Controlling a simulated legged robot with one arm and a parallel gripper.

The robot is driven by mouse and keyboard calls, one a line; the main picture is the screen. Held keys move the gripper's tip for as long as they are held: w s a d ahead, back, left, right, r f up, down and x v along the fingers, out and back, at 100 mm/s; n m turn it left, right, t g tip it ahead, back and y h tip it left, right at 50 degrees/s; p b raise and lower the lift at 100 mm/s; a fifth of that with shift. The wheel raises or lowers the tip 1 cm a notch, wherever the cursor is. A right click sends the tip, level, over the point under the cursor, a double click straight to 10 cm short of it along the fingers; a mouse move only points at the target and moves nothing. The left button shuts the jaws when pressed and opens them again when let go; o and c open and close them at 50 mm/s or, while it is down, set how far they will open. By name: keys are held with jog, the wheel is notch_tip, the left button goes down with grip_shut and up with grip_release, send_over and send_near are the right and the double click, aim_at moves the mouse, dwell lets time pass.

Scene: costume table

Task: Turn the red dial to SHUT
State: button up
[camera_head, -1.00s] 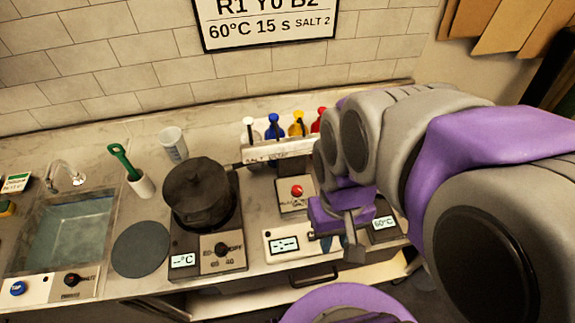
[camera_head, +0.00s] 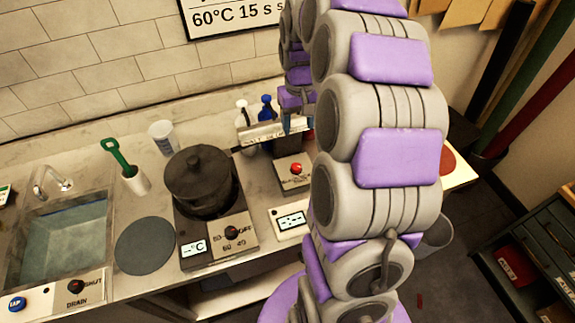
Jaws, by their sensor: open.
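The dark red dial (camera_head: 76,286) sits on a pale panel at the lower left, in front of the sink. The word SHUT is at its right and DRAIN below it. Its pointer is too small for me to tell which way it points. My gripper (camera_head: 293,124) is at the back of the counter, by the bottle rack, far to the right of the dial and well apart from it. Its jaws are open but small and partly hidden by my arm.
A blue TAP button (camera_head: 16,304) is left of the dial. The sink (camera_head: 65,240) lies behind it. A dark pot (camera_head: 199,180) stands on a hot plate (camera_head: 232,236). A grey round mat (camera_head: 144,246) lies between sink and hot plate. A green-handled brush (camera_head: 118,155) stands behind.

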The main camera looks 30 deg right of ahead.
aim_at(296, 166)
jog(key=f+b, duration=0.1)
jog(key=f, duration=0.4)
jog(key=f+b, duration=0.1)
jog(key=f, duration=0.5)
jog(key=f+b, duration=0.1)
jog(key=f, duration=0.4)
jog(key=shift+a+f, duration=0.25)
jog(key=shift+d+f, duration=0.1)
jog(key=shift+f, duration=0.2)
jog(key=shift+d, duration=0.1)
jog(key=shift+d, duration=0.1)
jog(key=c, duration=1)
